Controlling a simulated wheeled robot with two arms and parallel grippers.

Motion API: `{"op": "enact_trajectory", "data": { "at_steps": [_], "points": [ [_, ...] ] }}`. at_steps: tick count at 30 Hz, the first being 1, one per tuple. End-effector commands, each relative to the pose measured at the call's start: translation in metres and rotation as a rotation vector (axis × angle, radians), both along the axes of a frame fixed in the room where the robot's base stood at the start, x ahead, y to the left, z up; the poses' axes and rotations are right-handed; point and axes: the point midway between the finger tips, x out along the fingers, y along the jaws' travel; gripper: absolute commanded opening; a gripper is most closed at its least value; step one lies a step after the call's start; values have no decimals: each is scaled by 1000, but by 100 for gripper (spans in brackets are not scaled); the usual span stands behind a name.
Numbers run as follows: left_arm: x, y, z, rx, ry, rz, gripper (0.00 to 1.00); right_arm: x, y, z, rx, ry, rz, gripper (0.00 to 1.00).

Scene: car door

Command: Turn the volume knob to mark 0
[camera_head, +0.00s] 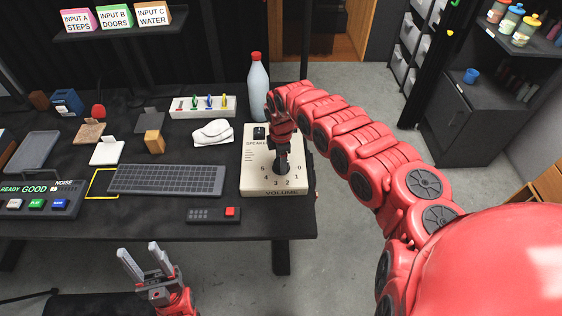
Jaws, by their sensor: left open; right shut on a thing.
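The cream speaker box (258,182) stands at the right end of the black table. It is marked SPEAKER and VOLUME, with an arc of numbers including 0 at its right and 5 at its left. My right gripper (282,168) points down over the dial and is shut on the volume knob. The knob is mostly hidden by the gripper, so I cannot tell which mark it points to. My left gripper (145,262) is open and empty, low in front of the table's front edge, away from the box.
A bottle (258,88) stands just behind the speaker box. A keyboard (166,180), a small remote with a red button (213,215) and a white cloth-like item (213,133) lie to its left. Floor is clear right of the table.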

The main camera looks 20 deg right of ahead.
Motion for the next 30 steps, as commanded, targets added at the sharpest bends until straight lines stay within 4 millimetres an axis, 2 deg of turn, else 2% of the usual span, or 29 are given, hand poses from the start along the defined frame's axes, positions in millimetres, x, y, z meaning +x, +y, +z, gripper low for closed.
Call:
{"op": "enact_trajectory", "data": {
  "at_steps": [20, 21, 26, 30],
  "points": [
    [0, 0, -2, 0, 0, 0, 50, 0, 0, 0, 0, 0, 66, 7],
    [0, 0, -2, 0, 0, 0, 50, 0, 0, 0, 0, 0, 66, 64],
    [0, 0, -2, 0, 0, 0, 50, 0, 0, 0, 0, 0, 65, 93],
    [0, 0, -2, 0, 0, 0, 50, 0, 0, 0, 0, 0, 65, 93]
  ]
}}
